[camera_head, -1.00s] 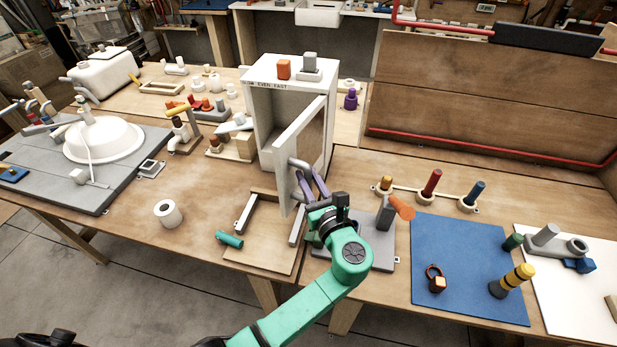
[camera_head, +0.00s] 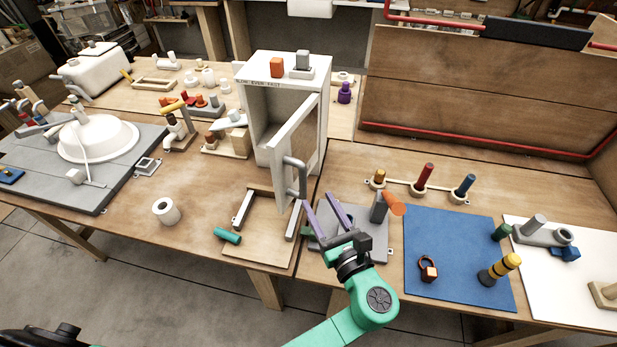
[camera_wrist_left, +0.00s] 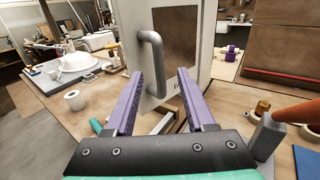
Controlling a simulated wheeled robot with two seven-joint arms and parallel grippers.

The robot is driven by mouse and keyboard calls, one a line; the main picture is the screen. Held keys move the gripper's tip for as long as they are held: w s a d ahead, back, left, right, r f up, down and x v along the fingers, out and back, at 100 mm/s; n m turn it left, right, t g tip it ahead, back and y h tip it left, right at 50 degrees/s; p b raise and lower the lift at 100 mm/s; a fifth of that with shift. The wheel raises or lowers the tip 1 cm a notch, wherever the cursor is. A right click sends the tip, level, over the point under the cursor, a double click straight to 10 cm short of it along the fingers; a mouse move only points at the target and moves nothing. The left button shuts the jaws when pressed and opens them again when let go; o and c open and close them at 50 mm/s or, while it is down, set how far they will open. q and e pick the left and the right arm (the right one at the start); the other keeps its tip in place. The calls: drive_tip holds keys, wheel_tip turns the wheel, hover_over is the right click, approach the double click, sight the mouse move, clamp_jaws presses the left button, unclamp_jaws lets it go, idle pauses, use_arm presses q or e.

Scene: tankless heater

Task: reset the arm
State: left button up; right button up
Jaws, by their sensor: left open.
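My left gripper (camera_head: 328,216) is open and empty, with two purple fingers, on a green arm that comes in from the bottom of the head view. It is just in front of and below the grey handle (camera_head: 295,177) on the door of the white heater cabinet (camera_head: 262,115). The door (camera_head: 302,146) stands open, swung toward me. In the left wrist view the handle (camera_wrist_left: 152,62) shows beyond and between the purple fingertips (camera_wrist_left: 160,78), apart from them. My right gripper is not in view.
A grey base with an upright block (camera_head: 379,207) and an orange cylinder stands close to the gripper's right. A wooden frame (camera_head: 262,235) and a green cylinder (camera_head: 228,236) lie to its left. A blue mat (camera_head: 455,265) lies farther right. A white roll (camera_head: 166,211) stands on clear table.

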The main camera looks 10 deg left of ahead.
use_arm(q)
drive_tip(key=v, duration=0.4)
drive_tip(key=shift+s+d, duration=0.2)
drive_tip(key=shift+s, duration=0.1)
